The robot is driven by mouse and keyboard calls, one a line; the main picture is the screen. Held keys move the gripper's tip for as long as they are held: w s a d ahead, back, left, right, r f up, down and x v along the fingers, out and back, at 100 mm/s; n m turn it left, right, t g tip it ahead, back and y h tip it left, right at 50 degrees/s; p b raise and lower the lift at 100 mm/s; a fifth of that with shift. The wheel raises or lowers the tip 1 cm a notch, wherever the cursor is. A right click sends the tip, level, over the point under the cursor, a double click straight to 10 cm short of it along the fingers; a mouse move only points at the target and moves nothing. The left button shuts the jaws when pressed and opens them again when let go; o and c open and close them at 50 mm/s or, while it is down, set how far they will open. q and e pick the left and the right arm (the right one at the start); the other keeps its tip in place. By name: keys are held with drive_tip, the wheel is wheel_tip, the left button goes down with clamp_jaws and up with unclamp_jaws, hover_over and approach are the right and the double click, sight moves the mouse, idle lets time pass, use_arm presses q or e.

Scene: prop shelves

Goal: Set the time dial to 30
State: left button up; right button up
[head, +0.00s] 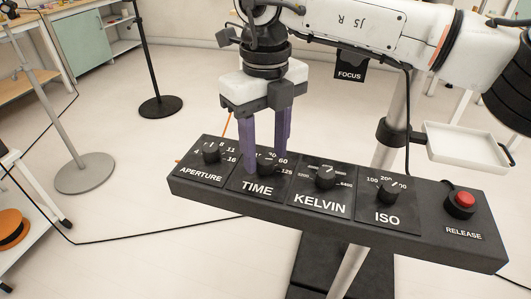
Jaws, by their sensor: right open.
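The TIME dial (267,168) is a black knob on the sloped black control panel (385,247), between the APERTURE and KELVIN dials. Its printed 60 and 125 show at its right; its other marks and where its pointer stands are hidden or too small to read. My right gripper (266,156) points down over the TIME dial with its two purple fingers apart. One finger is at the dial's left and the other behind and to its right; I cannot tell whether they touch it. My left gripper is out of view.
The APERTURE dial (211,153) is close at the left. The KELVIN dial (325,178), ISO dial (389,190) and red RELEASE button (464,200) lie to the right. A FOCUS plate (350,70) and a white tray (466,146) are behind the panel.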

drive_tip(key=shift+f, duration=0.55)
drive_tip(key=shift+c, duration=0.2)
drive_tip(key=c, duration=1)
